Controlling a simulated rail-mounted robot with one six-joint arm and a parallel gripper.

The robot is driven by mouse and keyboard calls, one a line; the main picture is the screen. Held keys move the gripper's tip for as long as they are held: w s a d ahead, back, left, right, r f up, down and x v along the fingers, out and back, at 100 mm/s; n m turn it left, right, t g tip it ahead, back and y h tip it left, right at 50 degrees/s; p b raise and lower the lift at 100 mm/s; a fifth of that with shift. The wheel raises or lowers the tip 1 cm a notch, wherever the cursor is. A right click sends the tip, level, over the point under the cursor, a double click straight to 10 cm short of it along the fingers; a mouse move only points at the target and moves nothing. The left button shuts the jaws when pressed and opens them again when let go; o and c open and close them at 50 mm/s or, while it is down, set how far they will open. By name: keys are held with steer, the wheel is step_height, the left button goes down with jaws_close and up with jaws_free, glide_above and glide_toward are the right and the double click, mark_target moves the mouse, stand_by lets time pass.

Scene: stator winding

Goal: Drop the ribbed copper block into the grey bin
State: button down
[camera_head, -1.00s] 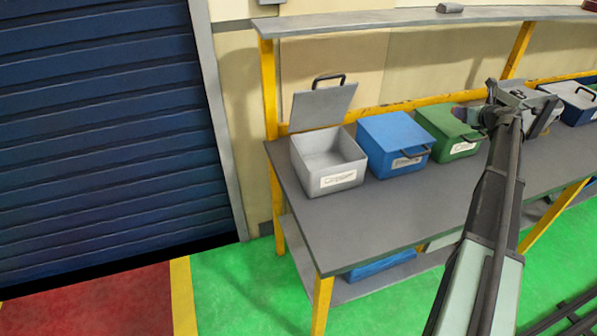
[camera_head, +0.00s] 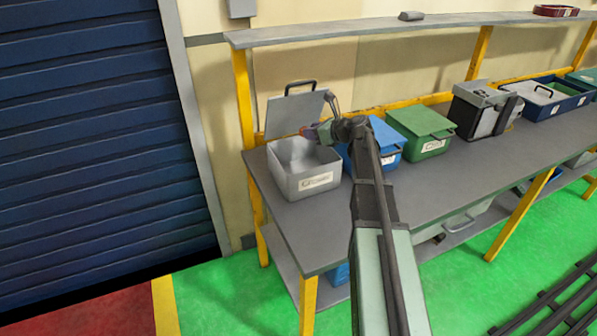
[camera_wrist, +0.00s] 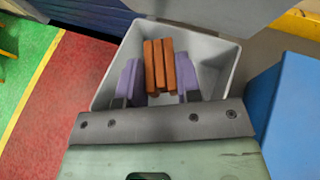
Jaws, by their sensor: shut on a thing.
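The ribbed copper block (camera_wrist: 160,66) is orange-brown with upright ribs and sits between my gripper's two purple fingers in the wrist view. My gripper (camera_wrist: 160,80) is shut on it. In the head view my gripper (camera_head: 312,132) is over the grey bin (camera_head: 312,184), near its right back part; the block is barely visible there. The bin's lid (camera_head: 292,112) stands open at the back, and its front label seems to read "Copper". In the wrist view the open grey bin (camera_wrist: 225,70) lies beneath the block, with its inner walls showing around it.
A blue bin with a closed lid (camera_head: 387,133) stands right beside the grey bin, partly behind my arm. A green bin (camera_head: 422,130) and a grey-black machine (camera_head: 482,112) are farther right. A shelf (camera_head: 400,29) runs above. The bench (camera_head: 320,235) in front is clear.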

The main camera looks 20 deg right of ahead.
step_height(320, 180, down, 6)
steer(key=b, duration=0.6)
steer(key=c, duration=0.7)
jaws_free()
steer(key=shift+c, duration=0.2)
steer(key=p+v, duration=0.4)
steer(key=v, duration=0.7)
steer(key=shift+w, duration=0.1)
